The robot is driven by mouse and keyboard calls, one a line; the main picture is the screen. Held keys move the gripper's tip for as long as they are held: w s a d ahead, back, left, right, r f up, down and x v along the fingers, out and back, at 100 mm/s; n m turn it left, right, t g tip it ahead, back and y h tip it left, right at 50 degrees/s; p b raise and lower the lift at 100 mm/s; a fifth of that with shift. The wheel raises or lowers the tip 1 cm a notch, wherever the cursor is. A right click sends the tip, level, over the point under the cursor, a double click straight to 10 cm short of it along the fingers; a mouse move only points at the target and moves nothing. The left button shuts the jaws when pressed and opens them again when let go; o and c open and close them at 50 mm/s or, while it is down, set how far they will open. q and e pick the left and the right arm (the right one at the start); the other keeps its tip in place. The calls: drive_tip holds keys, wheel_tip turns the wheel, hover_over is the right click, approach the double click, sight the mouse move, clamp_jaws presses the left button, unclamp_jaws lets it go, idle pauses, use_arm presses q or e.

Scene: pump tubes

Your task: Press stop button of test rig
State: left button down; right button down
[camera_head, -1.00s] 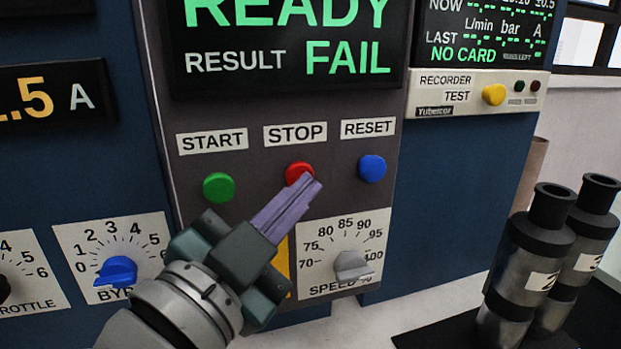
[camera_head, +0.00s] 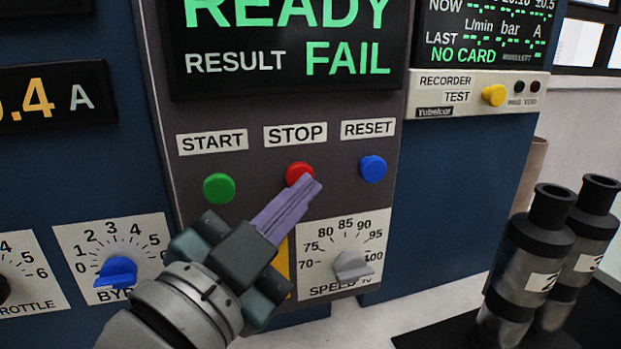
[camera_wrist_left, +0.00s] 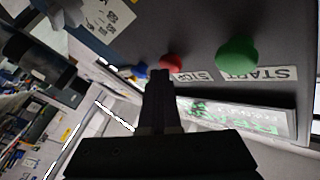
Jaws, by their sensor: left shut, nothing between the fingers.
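The red stop button (camera_head: 299,172) sits under the STOP label (camera_head: 295,133) on the grey panel of the test rig. It also shows in the left wrist view (camera_wrist_left: 172,62). My left gripper (camera_head: 312,186) is shut and empty, its purple fingers pointing up at the red button. The fingertips overlap the button's lower right edge in the head view; I cannot tell whether they touch it. The display (camera_head: 290,45) above reads READY and RESULT FAIL. My right gripper is not in view.
The green start button (camera_head: 218,188) is left of the red one and the blue reset button (camera_head: 372,169) right of it. A speed knob (camera_head: 352,266) and a blue bypass knob (camera_head: 117,272) are below. Metal pump tubes (camera_head: 535,260) stand at the right.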

use_arm(q)
drive_tip(key=shift+w, duration=0.1)
idle(0.6)
drive_tip(key=shift+w+a+f, duration=0.15)
drive_tip(key=shift+w+a, duration=0.05)
idle(0.5)
drive_tip(key=s+d+p, duration=0.2)
drive_tip(key=s, duration=0.3)
drive_tip(key=shift+s, duration=0.35)
